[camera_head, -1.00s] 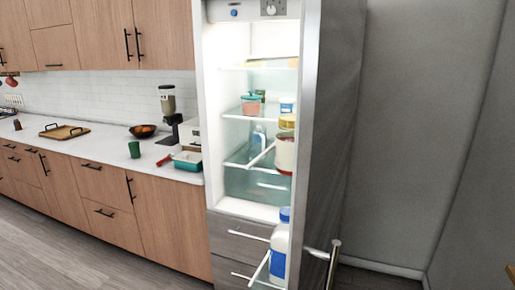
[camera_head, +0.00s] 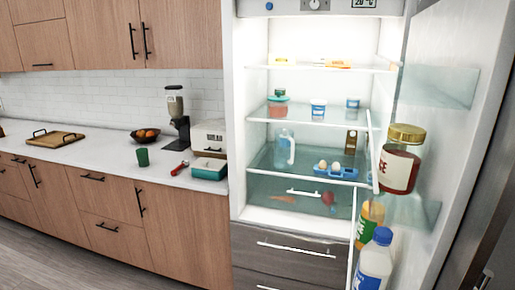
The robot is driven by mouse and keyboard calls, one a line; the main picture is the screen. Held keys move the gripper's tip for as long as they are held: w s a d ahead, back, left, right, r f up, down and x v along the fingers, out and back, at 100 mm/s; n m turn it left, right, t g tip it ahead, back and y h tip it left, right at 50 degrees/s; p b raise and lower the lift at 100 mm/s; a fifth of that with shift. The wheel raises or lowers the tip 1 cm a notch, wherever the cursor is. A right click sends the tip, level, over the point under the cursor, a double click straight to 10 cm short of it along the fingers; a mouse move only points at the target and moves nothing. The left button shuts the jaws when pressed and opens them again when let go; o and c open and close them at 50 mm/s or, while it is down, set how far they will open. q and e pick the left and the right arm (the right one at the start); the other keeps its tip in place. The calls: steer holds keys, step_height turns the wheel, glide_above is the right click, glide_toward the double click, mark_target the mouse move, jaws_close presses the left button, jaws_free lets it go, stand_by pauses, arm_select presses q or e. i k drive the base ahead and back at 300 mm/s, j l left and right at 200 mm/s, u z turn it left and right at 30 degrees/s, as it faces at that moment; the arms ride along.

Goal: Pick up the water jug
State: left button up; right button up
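A pale blue, see-through jug with a white handle (camera_head: 285,150), which looks like the water jug, stands upright on a glass shelf in the open fridge (camera_head: 237,150). It is on the left half of that shelf, with its handle to the right. Neither of my grippers is in view, and nothing is seen touching the jug.
An egg holder (camera_head: 335,172) is right of the jug. The open door at right holds a gold-lidded jar (camera_head: 401,160), a green bottle (camera_head: 368,220) and a blue-capped bottle (camera_head: 374,262). A counter (camera_head: 95,163) runs left.

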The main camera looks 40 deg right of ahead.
mark_target(284, 144)
steer(key=i, duration=0.5)
steer(key=i+j+z, duration=0.15)
steer(key=i, duration=0.9)
steer(key=i+j+z, duration=0.15)
steer(key=i, duration=0.35)
